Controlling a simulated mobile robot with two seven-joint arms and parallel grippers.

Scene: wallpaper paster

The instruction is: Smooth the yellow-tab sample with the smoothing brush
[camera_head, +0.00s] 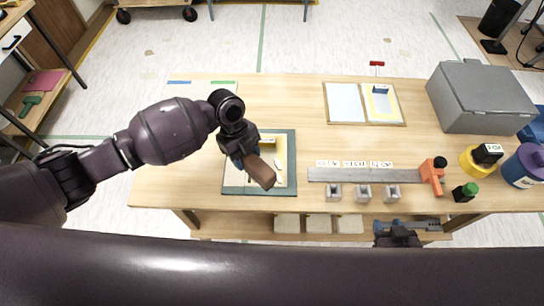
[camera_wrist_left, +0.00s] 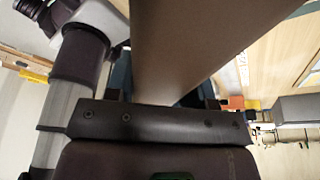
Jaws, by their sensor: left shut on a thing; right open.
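My left gripper (camera_head: 243,157) is over the green-bordered mat (camera_head: 233,189) in the head view, shut on a brown wooden-handled tool, which I take for the smoothing brush (camera_head: 261,172). The brush also fills the upper middle of the left wrist view (camera_wrist_left: 195,50). It hangs over a pale yellow sheet (camera_head: 280,150) on the mat, which seems to be the yellow-tab sample. The arm and brush hide part of the sheet, and I cannot tell whether the brush touches it.
A two-panel board (camera_head: 361,121) lies at the back right, beside a grey box (camera_head: 480,95). A grey strip (camera_head: 350,175), several small grey blocks (camera_head: 363,193), an orange tool (camera_head: 432,174) and round containers (camera_head: 525,165) stand right of the mat.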

